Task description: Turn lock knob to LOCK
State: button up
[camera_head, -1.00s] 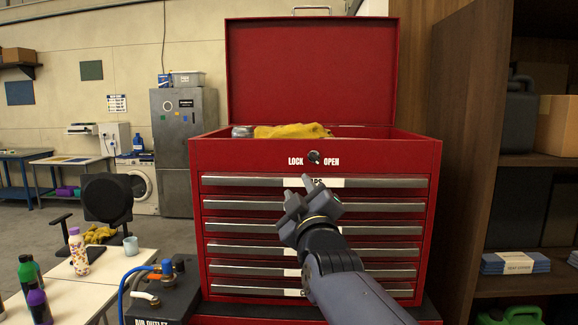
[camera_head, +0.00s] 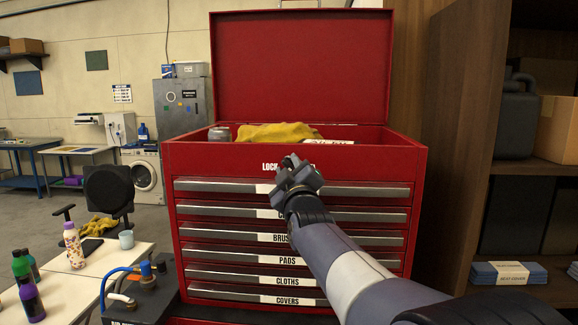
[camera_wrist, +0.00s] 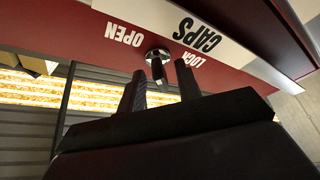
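The lock knob (camera_wrist: 158,58) is a small round metal piece with a dark lever, on the red front of the tool chest (camera_head: 185,158). In the wrist view, which is turned over, it sits between the words OPEN and LOCK. My gripper (camera_head: 293,164) hides the knob in the head view; only part of the LOCK label (camera_head: 271,167) shows. In the wrist view my gripper (camera_wrist: 157,72) is open, one finger on each side of the knob's lever. I cannot tell if either finger touches it.
The chest lid (camera_head: 302,68) stands open, with a yellow cloth (camera_head: 275,132) and a can (camera_head: 219,134) in the top. Labelled drawers lie below. A brown shelf (camera_head: 455,150) stands close on the right. A table with bottles (camera_head: 75,245) is at left.

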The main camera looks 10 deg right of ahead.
grip_shut()
dwell(0.4)
jog(key=shift+f+m+b, duration=0.1)
jog(key=shift+m+b, duration=0.35)
jog(key=shift+m, duration=0.05)
jog(key=m+g+h, duration=0.1)
jog(key=m+h, duration=0.2)
jog(key=m, duration=0.5)
jog(key=m+g+h, duration=0.1)
jog(key=m+h, duration=0.3)
jog(key=m, duration=0.4)
jog(key=a+m+g+h+p, duration=0.1)
jog(key=m+h, duration=0.3)
jog(key=m, duration=0.4)
jog(key=shift+w+g, duration=0.2)
jog(key=shift+g, duration=0.1)
jog(key=shift+m, duration=0.4)
grip_release()
